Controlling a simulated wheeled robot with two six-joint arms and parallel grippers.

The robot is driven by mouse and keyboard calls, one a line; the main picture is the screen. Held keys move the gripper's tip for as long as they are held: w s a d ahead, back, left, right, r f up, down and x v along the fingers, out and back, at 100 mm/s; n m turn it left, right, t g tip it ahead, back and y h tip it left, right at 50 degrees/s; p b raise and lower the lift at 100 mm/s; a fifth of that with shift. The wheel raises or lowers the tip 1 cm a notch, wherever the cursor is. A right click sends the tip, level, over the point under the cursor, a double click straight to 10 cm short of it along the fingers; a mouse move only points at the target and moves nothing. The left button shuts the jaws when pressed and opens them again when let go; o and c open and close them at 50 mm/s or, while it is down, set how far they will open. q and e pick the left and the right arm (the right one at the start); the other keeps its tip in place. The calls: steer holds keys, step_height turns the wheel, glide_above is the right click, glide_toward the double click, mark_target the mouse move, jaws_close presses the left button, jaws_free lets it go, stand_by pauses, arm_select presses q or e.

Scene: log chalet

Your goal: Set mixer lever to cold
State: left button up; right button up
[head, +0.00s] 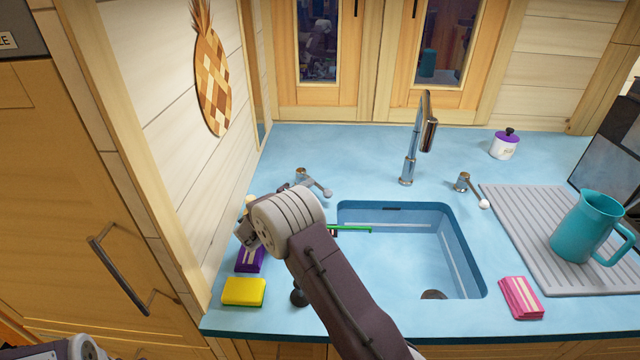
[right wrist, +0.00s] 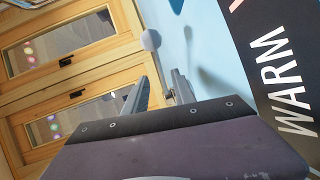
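A chrome lever (head: 312,182) with a grey ball end stands on the counter left of the tap. A second chrome lever (head: 464,182) with a white ball end stands right of it. My right arm reaches over the counter; its wrist hides its fingers in the head view. In the right wrist view my right gripper (right wrist: 157,82) has its fingers apart and nothing between them. A pale lever ball (right wrist: 150,40) shows beyond the fingertips, apart from them. A dark label reading WARM (right wrist: 280,85) lies at the right. My left gripper is out of view.
The tap (head: 411,150) stands behind the sink (head: 345,210). A purple sponge (head: 250,260) and a yellow sponge (head: 244,291) lie at the left. A pink sponge (head: 520,298), a teal jug (head: 580,226) on a grey drainer (head: 515,215) and a lidded pot (head: 504,146) stand at the right.

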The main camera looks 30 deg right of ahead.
steer(key=p+x, duration=0.1)
steer(key=x, duration=0.7)
steer(key=shift+w+d, duration=0.15)
steer(key=shift+d, duration=0.05)
steer(key=shift+f, duration=0.1)
jaws_close()
steer(key=shift+f, duration=0.15)
stand_by(0.8)
